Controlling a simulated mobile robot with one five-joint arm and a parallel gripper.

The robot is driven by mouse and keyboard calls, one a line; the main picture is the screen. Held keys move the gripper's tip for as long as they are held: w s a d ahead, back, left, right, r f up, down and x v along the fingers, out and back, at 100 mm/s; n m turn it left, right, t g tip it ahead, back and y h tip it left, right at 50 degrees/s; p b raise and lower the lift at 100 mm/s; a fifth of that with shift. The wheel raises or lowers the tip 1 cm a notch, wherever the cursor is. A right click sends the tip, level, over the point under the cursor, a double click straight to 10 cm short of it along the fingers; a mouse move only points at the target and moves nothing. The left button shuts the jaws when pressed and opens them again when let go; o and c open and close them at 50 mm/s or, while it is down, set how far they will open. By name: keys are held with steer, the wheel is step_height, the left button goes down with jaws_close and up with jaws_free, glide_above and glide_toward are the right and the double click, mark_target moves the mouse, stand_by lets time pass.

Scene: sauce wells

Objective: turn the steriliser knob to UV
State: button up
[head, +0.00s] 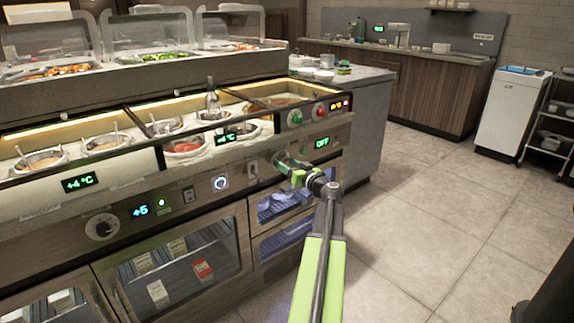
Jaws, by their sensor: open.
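My gripper (279,159) is at the front panel of the counter, with its jaws open and pointing at the panel. The steriliser's display (321,142) reads OFF in green, just right of and above my gripper. The steriliser knob is not clearly visible; my gripper covers the part of the panel left of the display. I cannot tell whether the jaws are around the knob or touch it. Below the panel is a cabinet with blue-lit shelves (285,204), partly behind my arm.
A black knob (103,227) and a round lit button (220,183) are further left on the panel. Green (295,118) and red (320,111) buttons sit above. Sauce wells line the counter top. Tiled floor (430,215) is clear at the right.

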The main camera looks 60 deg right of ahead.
steer(key=shift+w, duration=0.25)
steer(key=shift+c, duration=0.3)
jaws_close()
steer(key=shift+d, duration=0.2)
steer(key=shift+a, duration=0.1)
steer(key=shift+m, duration=0.4)
steer(key=m, duration=0.3)
steer(key=shift+s+m+p, duration=0.1)
steer(key=shift+m+p, duration=0.2)
steer(key=shift+m, duration=0.1)
steer(key=m, duration=0.4)
steer(key=shift+m, duration=0.4)
steer(key=shift+y, duration=0.4)
